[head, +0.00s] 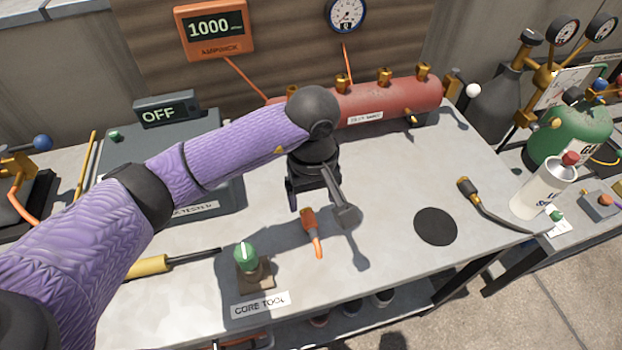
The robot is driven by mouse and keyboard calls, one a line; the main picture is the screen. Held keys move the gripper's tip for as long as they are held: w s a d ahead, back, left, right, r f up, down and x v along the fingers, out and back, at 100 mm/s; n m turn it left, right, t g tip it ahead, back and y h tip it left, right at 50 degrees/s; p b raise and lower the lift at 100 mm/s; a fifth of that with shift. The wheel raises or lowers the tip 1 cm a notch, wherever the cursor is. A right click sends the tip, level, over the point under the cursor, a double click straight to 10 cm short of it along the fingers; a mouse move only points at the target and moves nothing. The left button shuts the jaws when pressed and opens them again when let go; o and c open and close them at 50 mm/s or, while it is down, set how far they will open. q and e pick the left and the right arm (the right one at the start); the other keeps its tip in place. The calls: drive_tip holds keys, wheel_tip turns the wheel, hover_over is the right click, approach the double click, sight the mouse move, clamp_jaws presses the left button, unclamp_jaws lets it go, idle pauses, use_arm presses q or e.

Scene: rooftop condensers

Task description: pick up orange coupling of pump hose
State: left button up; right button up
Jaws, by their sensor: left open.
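A small orange coupling (310,230) lies on the grey tabletop near the middle, with a narrower end pointing to the front. My left gripper (320,211) is above the table just behind it. Its jaws are open, with one finger to the left and one to the right, and nothing shows between them. The coupling appears below and in front of the jaws, apart from them. The exact height gap is hard to tell. My right gripper is not in view.
A green-knobbed core tool (247,265) stands left of the coupling, and a yellow-handled tool (150,266) lies farther left. A red manifold tank (390,101) is behind. A black disc (435,226), a black hose with a brass end (480,205) and a white can (543,188) are right.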

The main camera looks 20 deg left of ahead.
sight(312, 229)
use_arm(q)
drive_tip(key=shift+w+a+f+b, duration=0.1)
drive_tip(key=shift+w+f+b, duration=0.1)
drive_tip(key=shift+f, duration=0.35)
drive_tip(key=shift+w+f+b, duration=0.1)
drive_tip(key=shift+f+b, duration=0.1)
drive_tip(key=shift+f, duration=0.35)
drive_tip(key=f, duration=0.2)
drive_tip(key=f+b, duration=0.1)
drive_tip(key=f, duration=0.2)
drive_tip(key=s+f+b, duration=0.1)
drive_tip(key=f, duration=0.1)
drive_tip(key=shift+f, duration=0.35)
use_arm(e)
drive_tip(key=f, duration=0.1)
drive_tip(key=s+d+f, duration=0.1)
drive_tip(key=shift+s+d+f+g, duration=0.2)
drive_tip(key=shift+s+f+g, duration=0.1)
use_arm(q)
drive_tip(key=shift+r, duration=0.1)
clamp_jaws()
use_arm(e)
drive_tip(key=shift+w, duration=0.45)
